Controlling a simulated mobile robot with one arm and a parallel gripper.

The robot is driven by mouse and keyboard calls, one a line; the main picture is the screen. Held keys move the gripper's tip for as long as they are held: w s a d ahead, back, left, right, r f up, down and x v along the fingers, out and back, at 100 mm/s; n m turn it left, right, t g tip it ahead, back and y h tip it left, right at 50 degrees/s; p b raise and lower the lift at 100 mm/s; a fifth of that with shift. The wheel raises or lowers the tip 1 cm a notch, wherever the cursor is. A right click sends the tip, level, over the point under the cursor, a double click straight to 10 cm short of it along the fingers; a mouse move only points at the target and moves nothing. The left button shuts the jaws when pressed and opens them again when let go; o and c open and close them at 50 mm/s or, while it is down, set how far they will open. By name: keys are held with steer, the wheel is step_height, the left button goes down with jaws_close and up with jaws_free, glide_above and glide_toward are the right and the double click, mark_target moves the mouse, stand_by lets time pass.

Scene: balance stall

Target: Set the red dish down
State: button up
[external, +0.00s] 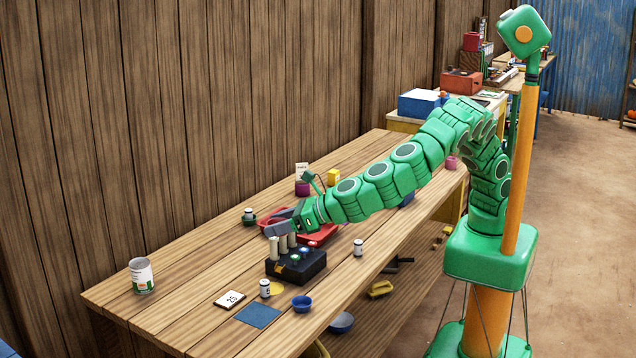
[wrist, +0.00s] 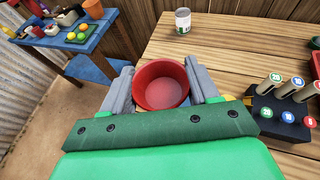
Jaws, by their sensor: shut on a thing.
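The red dish (wrist: 161,86) sits between the two fingers of my gripper (wrist: 162,88) in the wrist view, open side up and seemingly empty. The fingers are shut on its sides. In the external view my gripper (external: 278,222) reaches over the wooden table (external: 195,298), near the black block with pale cylinders (external: 296,266). I cannot make out the dish there. The gap between dish and table top is unclear.
A tin can (external: 141,276) stands at the table's left end. A red tray (external: 318,238) lies behind the block. A white card marked 25 (external: 229,299), a blue square (external: 258,315), a small blue bowl (external: 302,303) and weights lie in front. Bare wood lies between can and block.

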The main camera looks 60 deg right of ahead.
steer(key=r, duration=0.2)
steer(key=shift+w+d+r, duration=0.2)
steer(key=shift+w+r, duration=0.15)
steer(key=shift+w, duration=0.05)
steer(key=w+d, duration=0.8)
steer(key=w, duration=0.4)
steer(key=w+d, duration=0.8)
steer(key=w, duration=0.4)
steer(key=w+d+n, duration=0.1)
steer(key=w+d, duration=0.6)
steer(key=d, duration=0.7)
steer(key=w+d, duration=0.7)
steer(key=d, duration=0.6)
steer(key=d+f, duration=0.1)
steer(key=d, duration=3)
steer(key=s+d+m, duration=0.1)
steer(key=s+d, duration=0.6)
steer(key=d, duration=0.6)
steer(key=s+d, duration=0.7)
steer(key=d, duration=0.6)
step_height(320, 180, down, 17)
steer(key=shift+w+d+f, duration=0.65)
steer(key=shift+w+f, duration=1)
steer(key=shift+w, duration=0.55)
steer(key=shift+w+d+f, duration=0.7)
steer(key=shift+w+f, duration=0.95)
steer(key=shift+w, duration=0.55)
steer(key=shift+w+d+f, duration=0.65)
steer(key=shift+w+f, duration=1)
steer(key=shift+w, duration=0.55)
